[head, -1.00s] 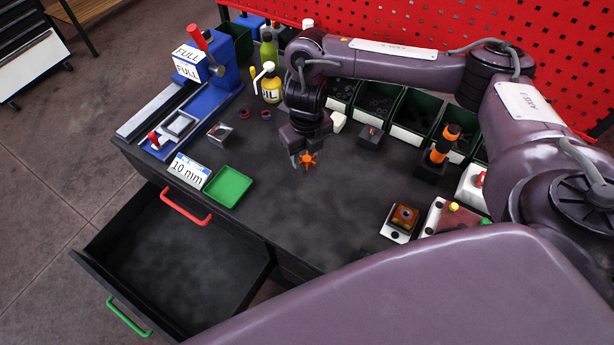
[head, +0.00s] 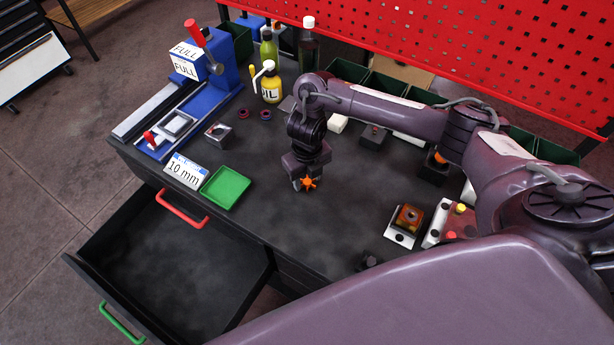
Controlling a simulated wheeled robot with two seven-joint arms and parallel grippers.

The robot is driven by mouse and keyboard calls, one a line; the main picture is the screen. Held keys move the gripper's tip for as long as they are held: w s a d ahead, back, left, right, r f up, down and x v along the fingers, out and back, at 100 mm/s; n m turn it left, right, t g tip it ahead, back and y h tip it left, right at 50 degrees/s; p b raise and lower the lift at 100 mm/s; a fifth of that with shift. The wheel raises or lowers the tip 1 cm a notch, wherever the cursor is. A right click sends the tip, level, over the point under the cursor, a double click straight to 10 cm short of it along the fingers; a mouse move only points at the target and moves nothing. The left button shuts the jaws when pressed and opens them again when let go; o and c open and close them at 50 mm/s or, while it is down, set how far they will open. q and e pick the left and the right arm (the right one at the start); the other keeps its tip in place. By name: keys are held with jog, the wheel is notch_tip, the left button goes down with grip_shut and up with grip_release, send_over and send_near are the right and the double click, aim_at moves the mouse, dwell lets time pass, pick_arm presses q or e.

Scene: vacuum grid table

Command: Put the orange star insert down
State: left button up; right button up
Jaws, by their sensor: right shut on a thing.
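The orange star insert (head: 309,184) is a small star-shaped piece near the middle of the dark table (head: 290,225). My right gripper (head: 305,181) is shut on it from above, pointing down. The insert is low over the bench top; I cannot tell whether it touches the surface. The fingers partly hide it. My left gripper is not in view.
A green tray (head: 227,187) and a 10 mm label (head: 186,170) lie left of the gripper. An open drawer (head: 165,265) juts out at the front left. A fixture with an orange piece (head: 408,218) stands at the right. The bench between them is clear.

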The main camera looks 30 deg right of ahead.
aim_at(307, 182)
jog(key=shift+f, duration=0.2)
jog(key=o, duration=1)
jog(key=shift+c, duration=0.2)
jog(key=shift+r, duration=0.2)
jog(key=shift+r, duration=0.3)
notch_tip(307, 182, up, 11)
jog(key=p, duration=0.4)
jog(key=shift+r, duration=0.2)
